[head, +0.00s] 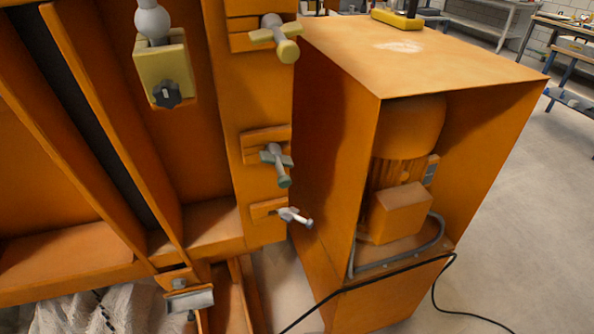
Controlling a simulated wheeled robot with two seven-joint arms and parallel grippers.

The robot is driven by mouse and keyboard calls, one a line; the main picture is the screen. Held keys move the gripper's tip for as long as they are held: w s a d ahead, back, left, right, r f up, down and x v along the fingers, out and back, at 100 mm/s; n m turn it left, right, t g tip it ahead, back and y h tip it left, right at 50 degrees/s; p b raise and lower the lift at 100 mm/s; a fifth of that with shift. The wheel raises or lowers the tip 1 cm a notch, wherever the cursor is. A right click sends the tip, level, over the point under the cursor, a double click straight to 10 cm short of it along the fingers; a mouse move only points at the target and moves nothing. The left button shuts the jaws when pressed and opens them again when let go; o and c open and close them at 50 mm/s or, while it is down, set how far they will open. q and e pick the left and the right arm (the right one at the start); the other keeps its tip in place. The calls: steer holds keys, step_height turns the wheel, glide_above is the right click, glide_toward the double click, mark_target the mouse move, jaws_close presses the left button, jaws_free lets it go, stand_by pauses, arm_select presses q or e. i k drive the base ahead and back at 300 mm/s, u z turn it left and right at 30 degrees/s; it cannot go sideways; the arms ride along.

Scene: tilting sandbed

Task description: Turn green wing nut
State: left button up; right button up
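A grey-green wing nut (277,163) sits on an orange bracket on the right upright of the orange frame, its dark green stud end pointing down and to the right. Above it on the same upright is a yellowish wing nut (274,33) with a pale olive end. Below it is a smaller light grey wing nut or bolt (294,216). Neither of my grippers shows in the head view.
A yellow block (163,67) with a black knob (167,94) is left of the upright. An orange cabinet (340,190) with a motor (400,190) inside stands close on the right. A black cable (380,277) runs across its front; open floor lies at the right.

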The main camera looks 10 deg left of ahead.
mark_target(267, 157)
steer(key=k, duration=0.65)
steer(key=u, duration=0.85)
